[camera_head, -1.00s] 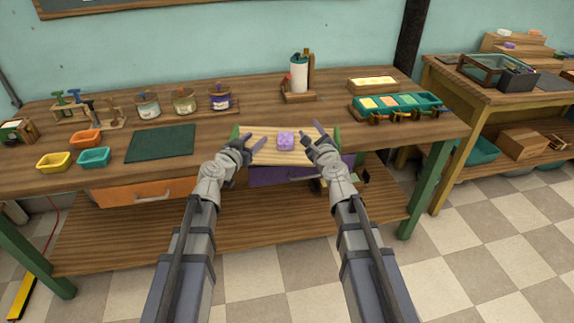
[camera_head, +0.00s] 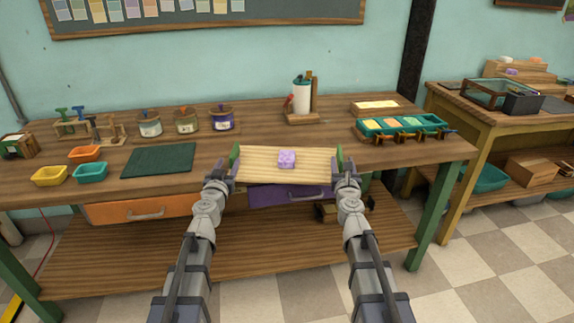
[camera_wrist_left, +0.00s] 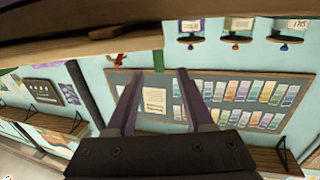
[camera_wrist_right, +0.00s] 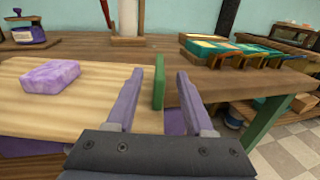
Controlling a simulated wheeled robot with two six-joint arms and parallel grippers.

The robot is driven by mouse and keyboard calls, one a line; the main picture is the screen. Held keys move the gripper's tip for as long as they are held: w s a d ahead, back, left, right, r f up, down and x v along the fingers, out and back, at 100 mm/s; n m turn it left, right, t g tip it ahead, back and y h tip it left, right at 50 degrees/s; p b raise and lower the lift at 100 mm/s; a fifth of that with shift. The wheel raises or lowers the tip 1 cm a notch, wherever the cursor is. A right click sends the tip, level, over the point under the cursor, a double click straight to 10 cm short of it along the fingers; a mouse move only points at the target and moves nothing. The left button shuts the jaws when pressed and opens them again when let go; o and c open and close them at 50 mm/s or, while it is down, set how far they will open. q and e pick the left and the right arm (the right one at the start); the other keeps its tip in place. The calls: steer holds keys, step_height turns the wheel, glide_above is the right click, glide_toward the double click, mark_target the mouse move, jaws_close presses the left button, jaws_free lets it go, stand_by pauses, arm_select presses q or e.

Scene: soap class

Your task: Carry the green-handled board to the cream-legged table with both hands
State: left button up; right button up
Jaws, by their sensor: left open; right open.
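The pale wooden board (camera_head: 260,172) lies at the front edge of the green-legged workbench, a purple soap block (camera_head: 287,159) on top. Its green handles stand at its left end (camera_head: 235,155) and right end (camera_head: 339,154). A table with yellowish legs (camera_head: 462,205) stands at right; no clearly cream legs show.
Drawers sit below the board. Checkered floor is clear at right.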

mark_target(233, 151)
arm_select(q)
steer(key=shift+w+d, duration=0.2)
steer(key=shift+w, duration=1.75)
steer(key=shift+w+d, duration=0.15)
steer(key=shift+w, duration=1.8)
arm_select(e)
steer(key=shift+w+d, duration=0.2)
steer(key=shift+w, duration=1.75)
steer(key=shift+w+d, duration=0.15)
steer(key=shift+w, duration=1.8)
arm_select(q)
jaws_close()
arm_select(e)
jaws_close()
